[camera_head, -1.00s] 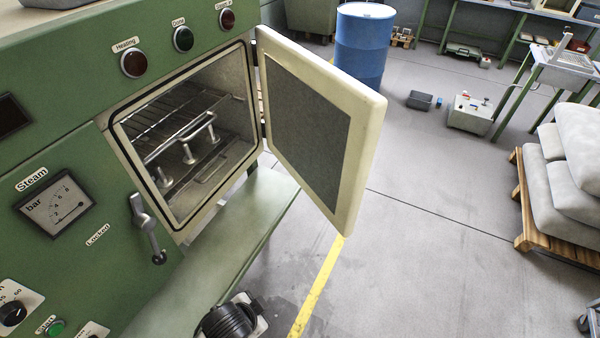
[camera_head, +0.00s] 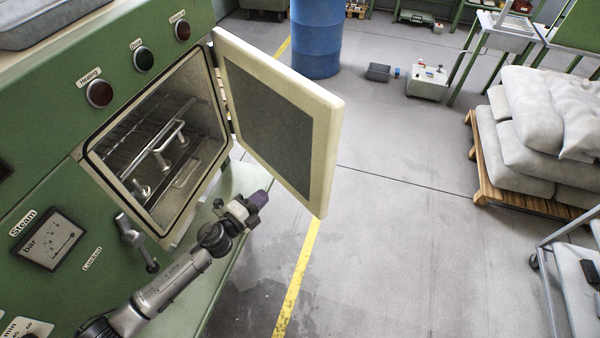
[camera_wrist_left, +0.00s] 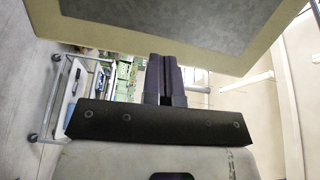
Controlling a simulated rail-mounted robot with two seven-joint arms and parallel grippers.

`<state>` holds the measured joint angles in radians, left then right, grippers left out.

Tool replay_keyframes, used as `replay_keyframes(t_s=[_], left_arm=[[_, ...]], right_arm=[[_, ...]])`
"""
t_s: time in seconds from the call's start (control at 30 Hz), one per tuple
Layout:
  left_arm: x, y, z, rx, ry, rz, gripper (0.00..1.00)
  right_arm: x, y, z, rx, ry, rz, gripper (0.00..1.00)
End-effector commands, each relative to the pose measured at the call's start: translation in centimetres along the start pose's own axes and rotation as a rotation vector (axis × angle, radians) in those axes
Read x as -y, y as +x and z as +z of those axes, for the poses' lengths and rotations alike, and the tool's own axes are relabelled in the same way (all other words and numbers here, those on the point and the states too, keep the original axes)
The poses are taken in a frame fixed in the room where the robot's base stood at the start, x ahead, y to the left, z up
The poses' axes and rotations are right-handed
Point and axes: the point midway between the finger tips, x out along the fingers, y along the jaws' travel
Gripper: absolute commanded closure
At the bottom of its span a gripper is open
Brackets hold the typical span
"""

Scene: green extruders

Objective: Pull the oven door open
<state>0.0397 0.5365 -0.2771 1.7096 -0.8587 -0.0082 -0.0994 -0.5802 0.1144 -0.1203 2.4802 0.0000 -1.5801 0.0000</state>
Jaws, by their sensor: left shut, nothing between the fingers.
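The oven door (camera_head: 279,119) stands wide open, swung out to the right of the oven opening. The oven chamber (camera_head: 165,150) shows a wire rack and metal fittings inside. A grey latch handle (camera_head: 136,241) sits left of the opening. My left gripper (camera_head: 258,198) is below and in front of the door's lower left part, with its fingers shut and empty. In the left wrist view the dark fingers (camera_wrist_left: 165,80) point toward the door's cream edge (camera_wrist_left: 205,80); I cannot tell whether they touch it. My right gripper is out of view.
The green oven ledge (camera_head: 205,295) runs below the opening. A blue barrel (camera_head: 316,40), a small grey machine (camera_head: 427,82) and a pallet of sacks (camera_head: 482,185) stand on the floor beyond. A cart (camera_head: 560,285) stands lower right. The floor right of the door is clear.

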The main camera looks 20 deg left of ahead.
Motion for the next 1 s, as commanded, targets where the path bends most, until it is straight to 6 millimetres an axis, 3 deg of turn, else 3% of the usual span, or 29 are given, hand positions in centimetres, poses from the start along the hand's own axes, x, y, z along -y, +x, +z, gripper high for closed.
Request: replay_keyframes(t_s=[0.23,0.37,0.8,1.0], left_arm=[[-1.0,0.2,-1.1,-0.128,0.082,0.022,1.00],[-1.1,1.3,-1.3,-0.138,0.089,0.022,1.00],[-1.3,9.2,-2.4,-0.136,0.085,0.021,1.00],[-1.4,11.9,-2.8,-0.136,0.085,0.021,1.00]], right_arm=[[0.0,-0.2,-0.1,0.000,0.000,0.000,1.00],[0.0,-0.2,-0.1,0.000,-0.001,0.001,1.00],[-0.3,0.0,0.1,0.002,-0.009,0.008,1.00],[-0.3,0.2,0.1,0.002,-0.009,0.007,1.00]])
